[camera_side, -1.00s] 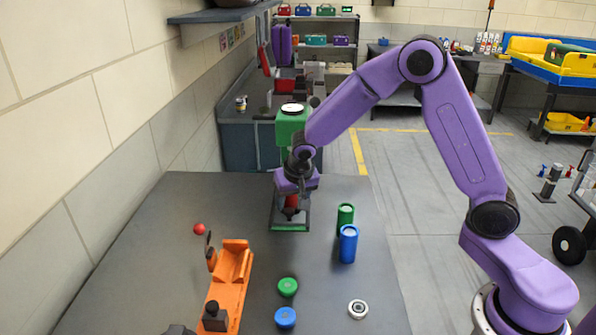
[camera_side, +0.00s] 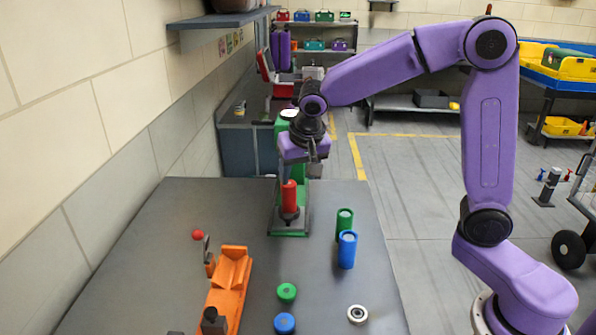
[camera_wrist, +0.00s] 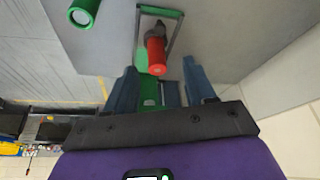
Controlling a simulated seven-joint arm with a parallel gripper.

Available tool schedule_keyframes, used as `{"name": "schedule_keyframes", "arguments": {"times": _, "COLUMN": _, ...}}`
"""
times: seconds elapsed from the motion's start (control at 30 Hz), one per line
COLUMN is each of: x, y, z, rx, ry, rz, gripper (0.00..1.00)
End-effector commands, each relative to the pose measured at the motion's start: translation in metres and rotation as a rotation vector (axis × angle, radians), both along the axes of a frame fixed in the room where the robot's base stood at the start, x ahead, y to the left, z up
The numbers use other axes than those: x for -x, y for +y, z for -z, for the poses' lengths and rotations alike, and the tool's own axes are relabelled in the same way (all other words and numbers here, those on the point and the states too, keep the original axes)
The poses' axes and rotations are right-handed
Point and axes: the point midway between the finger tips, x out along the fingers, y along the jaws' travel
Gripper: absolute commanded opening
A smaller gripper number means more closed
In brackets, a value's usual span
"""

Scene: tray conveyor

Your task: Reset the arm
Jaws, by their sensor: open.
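My gripper (camera_side: 312,165) is open and empty, raised above the green press-like stand (camera_side: 290,233) at the back of the table. In the wrist view my gripper (camera_wrist: 160,85) shows its two blue-grey fingers spread apart. A red cylinder (camera_side: 289,197) stands upright on a dark holder in the stand, below my gripper. The red cylinder also shows in the wrist view (camera_wrist: 156,55), between and beyond the fingertips, apart from them. Part of the stand is hidden behind my gripper.
A green tube (camera_side: 344,218) and a blue tube (camera_side: 347,250) stand upright to the right. A green cap (camera_side: 287,292), a blue cap (camera_side: 284,323) and a white ring (camera_side: 357,314) lie in front. An orange fixture (camera_side: 231,280) and red ball (camera_side: 198,235) are at left.

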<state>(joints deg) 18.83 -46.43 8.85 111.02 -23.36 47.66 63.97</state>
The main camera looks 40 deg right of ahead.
Motion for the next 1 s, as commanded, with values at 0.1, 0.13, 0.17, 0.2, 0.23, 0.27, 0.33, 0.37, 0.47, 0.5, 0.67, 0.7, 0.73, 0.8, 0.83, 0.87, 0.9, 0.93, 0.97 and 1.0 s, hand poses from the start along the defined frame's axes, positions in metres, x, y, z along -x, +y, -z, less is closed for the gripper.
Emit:
{"name": "schedule_keyframes", "arguments": {"times": 0.1, "x": 0.0, "y": 0.0, "z": 0.0, "rx": 0.0, "ry": 0.0, "rz": 0.0, "gripper": 0.54}}
{"name": "schedule_keyframes", "arguments": {"times": 0.13, "x": 0.0, "y": 0.0, "z": 0.0, "rx": 0.0, "ry": 0.0, "rz": 0.0, "gripper": 0.54}}
{"name": "schedule_keyframes", "arguments": {"times": 0.17, "x": 0.0, "y": 0.0, "z": 0.0, "rx": -0.001, "ry": 0.0, "rz": 0.0, "gripper": 0.54}}
{"name": "schedule_keyframes", "arguments": {"times": 0.2, "x": 0.001, "y": 0.0, "z": 0.0, "rx": 0.0, "ry": 0.001, "rz": -0.004, "gripper": 0.54}}
{"name": "schedule_keyframes", "arguments": {"times": 0.23, "x": 0.002, "y": 0.001, "z": 0.0, "rx": 0.0, "ry": 0.003, "rz": -0.011, "gripper": 0.54}}
{"name": "schedule_keyframes", "arguments": {"times": 0.27, "x": 0.005, "y": 0.002, "z": 0.0, "rx": 0.002, "ry": 0.007, "rz": -0.023, "gripper": 0.54}}
{"name": "schedule_keyframes", "arguments": {"times": 0.33, "x": 0.015, "y": 0.005, "z": 0.001, "rx": 0.006, "ry": 0.022, "rz": -0.07, "gripper": 0.54}}
{"name": "schedule_keyframes", "arguments": {"times": 0.37, "x": 0.022, "y": 0.007, "z": 0.001, "rx": 0.011, "ry": 0.032, "rz": -0.101, "gripper": 0.54}}
{"name": "schedule_keyframes", "arguments": {"times": 0.47, "x": 0.051, "y": 0.013, "z": 0.003, "rx": 0.026, "ry": 0.074, "rz": -0.236, "gripper": 0.54}}
{"name": "schedule_keyframes", "arguments": {"times": 0.5, "x": 0.065, "y": 0.016, "z": 0.005, "rx": 0.033, "ry": 0.093, "rz": -0.301, "gripper": 0.54}}
{"name": "schedule_keyframes", "arguments": {"times": 0.67, "x": 0.123, "y": 0.019, "z": 0.011, "rx": 0.064, "ry": 0.169, "rz": -0.565, "gripper": 0.54}}
{"name": "schedule_keyframes", "arguments": {"times": 0.7, "x": 0.138, "y": 0.019, "z": 0.012, "rx": 0.07, "ry": 0.187, "rz": -0.631, "gripper": 0.54}}
{"name": "schedule_keyframes", "arguments": {"times": 0.73, "x": 0.149, "y": 0.019, "z": 0.014, "rx": 0.075, "ry": 0.2, "rz": -0.681, "gripper": 0.54}}
{"name": "schedule_keyframes", "arguments": {"times": 0.8, "x": 0.174, "y": 0.016, "z": 0.017, "rx": 0.086, "ry": 0.228, "rz": -0.797, "gripper": 0.54}}
{"name": "schedule_keyframes", "arguments": {"times": 0.83, "x": 0.186, "y": 0.015, "z": 0.018, "rx": 0.09, "ry": 0.242, "rz": -0.847, "gripper": 0.54}}
{"name": "schedule_keyframes", "arguments": {"times": 0.87, "x": 0.197, "y": 0.013, "z": 0.02, "rx": 0.095, "ry": 0.253, "rz": -0.898, "gripper": 0.54}}
{"name": "schedule_keyframes", "arguments": {"times": 0.9, "x": 0.211, "y": 0.01, "z": 0.022, "rx": 0.1, "ry": 0.269, "rz": -0.964, "gripper": 0.54}}
{"name": "schedule_keyframes", "arguments": {"times": 0.93, "x": 0.222, "y": 0.008, "z": 0.023, "rx": 0.106, "ry": 0.281, "rz": -1.015, "gripper": 0.54}}
{"name": "schedule_keyframes", "arguments": {"times": 0.97, "x": 0.233, "y": 0.005, "z": 0.025, "rx": 0.109, "ry": 0.292, "rz": -1.064, "gripper": 0.54}}
{"name": "schedule_keyframes", "arguments": {"times": 1.0, "x": 0.246, "y": 0.002, "z": 0.027, "rx": 0.114, "ry": 0.305, "rz": -1.127, "gripper": 0.54}}
